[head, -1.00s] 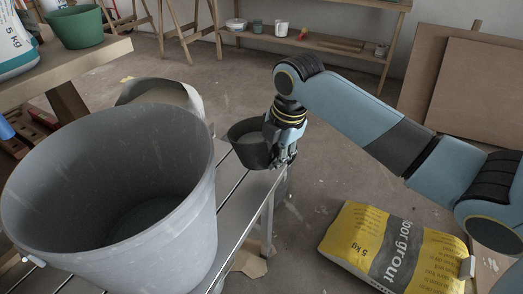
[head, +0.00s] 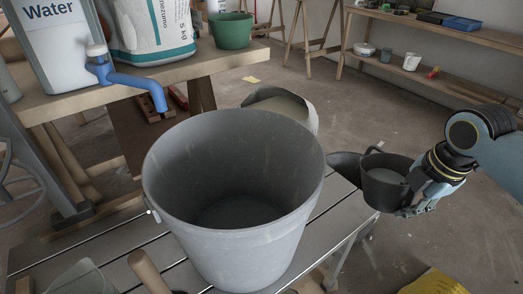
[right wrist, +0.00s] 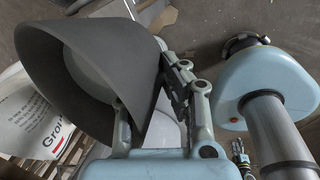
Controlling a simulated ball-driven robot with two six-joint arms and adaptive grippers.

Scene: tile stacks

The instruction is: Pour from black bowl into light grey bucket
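The light grey bucket (head: 285,245) stands upright on the slatted metal bench in the middle of the head view; its inside looks empty as far as I see. My right gripper (head: 408,203) is shut on the wall of the black bowl (head: 383,192), right of the bucket and apart from it. The bowl holds grey material and looks roughly upright in the head view. In the right wrist view the bowl (right wrist: 120,110) fills the left side, with the gripper (right wrist: 165,105) at its wall. My left gripper is out of view.
A dark rounded shape (head: 343,166) shows behind the bowl; I cannot tell what it is. An open bag (head: 285,103) stands behind the bucket. A wooden table (head: 190,68) with a water container (head: 55,60) and green pot (head: 232,31) is at the back left. A wooden handle (head: 146,272) is in front.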

